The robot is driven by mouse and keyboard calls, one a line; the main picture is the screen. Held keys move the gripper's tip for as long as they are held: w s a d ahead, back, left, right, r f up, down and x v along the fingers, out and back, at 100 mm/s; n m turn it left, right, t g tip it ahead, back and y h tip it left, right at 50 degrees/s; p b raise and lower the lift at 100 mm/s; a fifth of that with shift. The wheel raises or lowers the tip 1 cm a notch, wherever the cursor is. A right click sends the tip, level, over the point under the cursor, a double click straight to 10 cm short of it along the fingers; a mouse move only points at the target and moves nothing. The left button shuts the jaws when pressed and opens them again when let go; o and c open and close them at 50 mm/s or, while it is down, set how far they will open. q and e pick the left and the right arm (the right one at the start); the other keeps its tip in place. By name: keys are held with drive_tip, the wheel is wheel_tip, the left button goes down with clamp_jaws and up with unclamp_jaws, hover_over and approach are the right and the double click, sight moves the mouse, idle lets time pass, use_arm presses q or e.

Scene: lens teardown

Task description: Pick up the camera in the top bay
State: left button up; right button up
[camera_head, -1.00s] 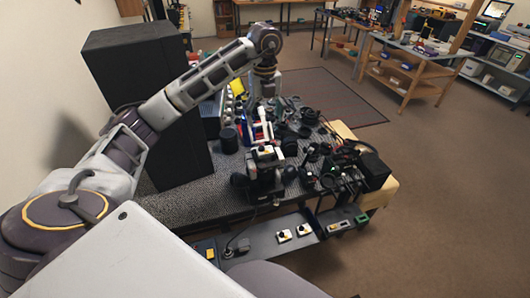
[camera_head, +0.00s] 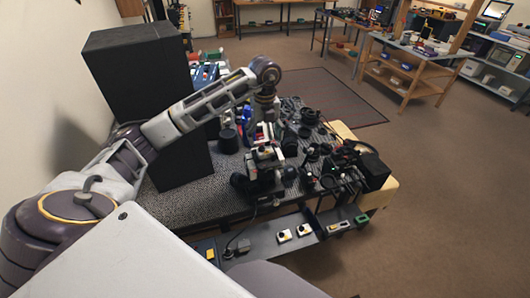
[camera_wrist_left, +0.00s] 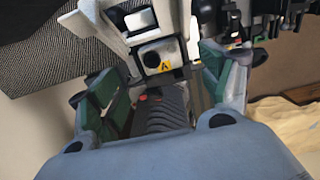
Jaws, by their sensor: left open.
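My left gripper (camera_wrist_left: 156,78) is open in the left wrist view, its green-padded fingers apart on either side of a dark ribbed body with a red spot (camera_wrist_left: 160,110). This body looks like the camera, but I cannot be sure; it sits below a pale holder (camera_wrist_left: 165,50) with a yellow "A" label. No finger visibly grips it. In the head view my left gripper (camera_head: 264,122) hangs over the bench, its fingertips hard to make out among the clutter. A pale stand (camera_head: 265,155) with dark equipment is just below it. My right gripper is not in view.
The dark textured bench (camera_head: 195,208) carries several lenses and black parts to the right of the stand. A tall black box (camera_head: 140,75) stands at the left. A grey front shelf (camera_head: 265,245) holds small items. Open floor lies to the right.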

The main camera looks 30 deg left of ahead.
sight(265, 150)
use_arm(q)
drive_tip(key=shift+f, duration=0.35)
drive_tip(key=shift+f, duration=0.1)
drive_tip(key=shift+f+p, duration=0.6)
drive_tip(key=shift+f, duration=1.9)
drive_tip(key=c, duration=1.1)
drive_tip(key=shift+r, duration=0.15)
drive_tip(key=shift+c, duration=0.2)
wheel_tip(265, 150, up, 10)
drive_tip(key=b, duration=0.1)
